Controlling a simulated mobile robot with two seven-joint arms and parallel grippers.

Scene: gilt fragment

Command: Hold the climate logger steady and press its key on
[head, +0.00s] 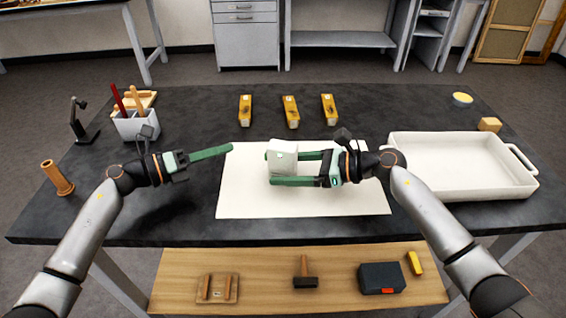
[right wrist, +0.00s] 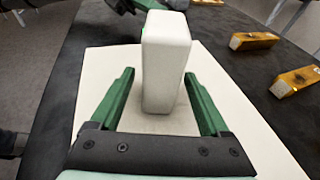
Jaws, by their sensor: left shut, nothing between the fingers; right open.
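The climate logger (head: 282,158) is a white upright block on the pale sheet (head: 330,205), with a small greenish mark on its face. It also shows in the right wrist view (right wrist: 166,62), where a bit of green shows at its left edge. My right gripper (head: 288,168) is open, its green fingers on either side of the logger. In the right wrist view (right wrist: 160,76) gaps show between both fingers and the block. My left gripper (head: 231,148) is shut and empty, left of the logger and apart from it, its fingers pointing towards it. The key is not clear.
Several yellow blocks (head: 291,112) stand behind the sheet. A tool holder (head: 137,126), black stand (head: 84,122) and wooden cylinder (head: 58,178) are at left.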

